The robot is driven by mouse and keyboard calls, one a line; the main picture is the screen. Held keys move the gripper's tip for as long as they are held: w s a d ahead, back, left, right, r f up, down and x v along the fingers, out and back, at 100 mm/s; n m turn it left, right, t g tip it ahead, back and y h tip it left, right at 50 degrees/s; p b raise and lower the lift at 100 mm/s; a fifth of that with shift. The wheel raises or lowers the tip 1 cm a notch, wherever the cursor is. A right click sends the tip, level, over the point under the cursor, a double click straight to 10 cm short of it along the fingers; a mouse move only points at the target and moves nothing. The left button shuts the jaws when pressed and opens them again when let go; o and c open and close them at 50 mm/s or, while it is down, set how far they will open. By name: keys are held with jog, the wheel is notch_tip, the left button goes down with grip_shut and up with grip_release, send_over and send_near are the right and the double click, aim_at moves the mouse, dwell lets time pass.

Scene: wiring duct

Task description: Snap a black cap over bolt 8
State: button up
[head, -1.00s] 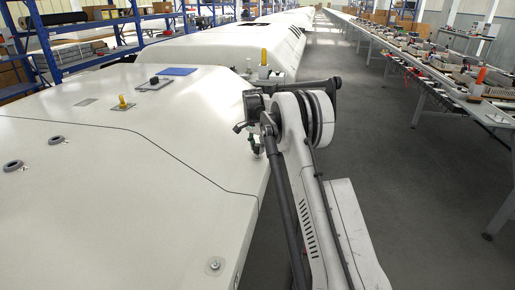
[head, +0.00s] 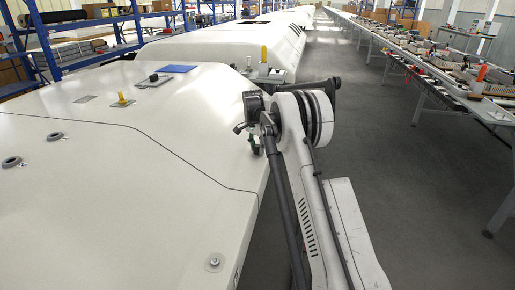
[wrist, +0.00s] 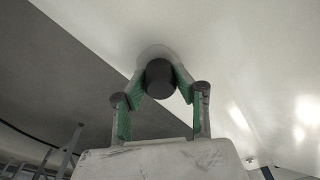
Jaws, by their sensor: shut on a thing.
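My gripper (wrist: 160,88) is shut on a black cap (wrist: 161,75), held between its green-padded fingers in the wrist view. A pale rounded shape shows just behind the cap, against a white surface. In the head view my gripper (head: 254,146) is small and hangs at the right edge of the white body (head: 130,190), and the cap cannot be made out there. A bare bolt with a washer (head: 214,263) sits on the near right part of the white body. No bolt number is readable, so I cannot tell which is bolt 8.
A yellow knob (head: 122,101), a black-knobbed plate (head: 154,79) and a blue sheet (head: 177,69) lie further back. A long workbench (head: 450,72) stands right, beyond open floor (head: 390,160).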

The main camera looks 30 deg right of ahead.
aim_at(255, 147)
jog(key=shift+f, duration=0.4)
jog(key=o, duration=0.9)
jog(key=r, duration=0.4)
jog(key=a+r, duration=0.1)
jog(key=r, duration=0.7)
jog(key=shift+s+a, duration=0.15)
jog(key=shift+s, duration=0.15)
